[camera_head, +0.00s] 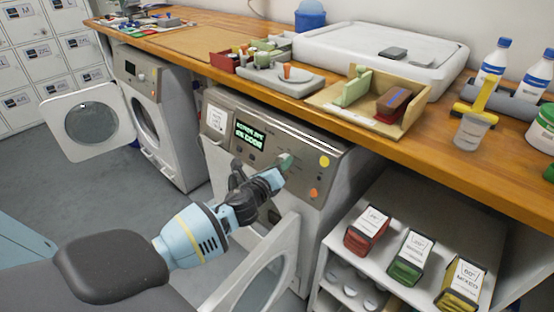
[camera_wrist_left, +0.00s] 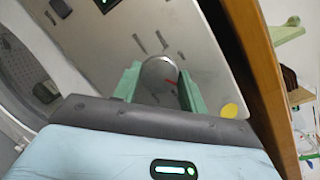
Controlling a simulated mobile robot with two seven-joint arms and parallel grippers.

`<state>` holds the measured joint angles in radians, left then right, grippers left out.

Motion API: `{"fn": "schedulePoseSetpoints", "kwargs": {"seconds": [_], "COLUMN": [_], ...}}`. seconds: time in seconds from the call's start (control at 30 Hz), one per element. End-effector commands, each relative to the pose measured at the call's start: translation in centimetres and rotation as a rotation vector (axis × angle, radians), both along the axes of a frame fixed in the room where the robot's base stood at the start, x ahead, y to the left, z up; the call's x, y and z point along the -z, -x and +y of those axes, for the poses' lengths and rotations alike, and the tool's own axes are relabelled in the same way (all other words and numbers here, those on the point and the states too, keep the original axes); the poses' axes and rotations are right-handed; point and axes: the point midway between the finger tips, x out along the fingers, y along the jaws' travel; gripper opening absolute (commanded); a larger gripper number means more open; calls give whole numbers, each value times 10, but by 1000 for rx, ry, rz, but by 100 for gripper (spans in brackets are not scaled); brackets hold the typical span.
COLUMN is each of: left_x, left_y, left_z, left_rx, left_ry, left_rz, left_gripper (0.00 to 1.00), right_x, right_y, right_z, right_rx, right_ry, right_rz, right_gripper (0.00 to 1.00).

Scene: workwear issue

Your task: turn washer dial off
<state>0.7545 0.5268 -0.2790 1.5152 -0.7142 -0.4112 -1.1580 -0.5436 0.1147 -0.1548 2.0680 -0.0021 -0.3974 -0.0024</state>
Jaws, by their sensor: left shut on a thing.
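The nearer washer (camera_head: 323,146) has a grey front panel with a lit green display (camera_head: 250,135) and stands under the counter. Its round silver dial (camera_wrist_left: 159,73) shows in the left wrist view, with a small red mark at its lower edge. My left gripper (camera_head: 285,161) is at the panel, its green fingers on both sides of the dial and shut on it. In the head view the fingers and wrist hide most of the dial. The panel also shows in the left wrist view (camera_wrist_left: 110,45), with a yellow button (camera_wrist_left: 229,110). My right gripper is not in view.
The near washer's door (camera_head: 283,247) hangs open below my left arm. A second washer (camera_head: 140,72) with an open door (camera_head: 88,122) stands to the left. The wooden counter (camera_head: 300,93) above holds trays and bottles. A shelf (camera_head: 345,255) with coloured boxes stands at right.

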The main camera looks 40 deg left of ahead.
Motion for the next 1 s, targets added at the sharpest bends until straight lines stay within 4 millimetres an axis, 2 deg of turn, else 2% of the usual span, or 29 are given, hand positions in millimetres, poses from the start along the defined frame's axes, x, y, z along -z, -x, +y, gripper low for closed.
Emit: {"fn": "schedulePoseSetpoints", "kwargs": {"seconds": [0.03,0.2,0.67,1.0], "left_x": [-7,-9,-12,-10], "left_y": [-1,-2,-3,-3], "left_z": [0,0,1,2], "left_rx": [-17,-64,-195,-269], "left_ry": [44,198,606,840], "left_rz": [-1,10,41,59], "left_gripper": [19,19,19,19], "right_x": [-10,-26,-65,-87], "right_y": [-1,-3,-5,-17], "right_z": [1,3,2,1], "right_rx": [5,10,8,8], "right_ry": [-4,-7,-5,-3], "right_rz": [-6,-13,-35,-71], "right_gripper": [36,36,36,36]}}
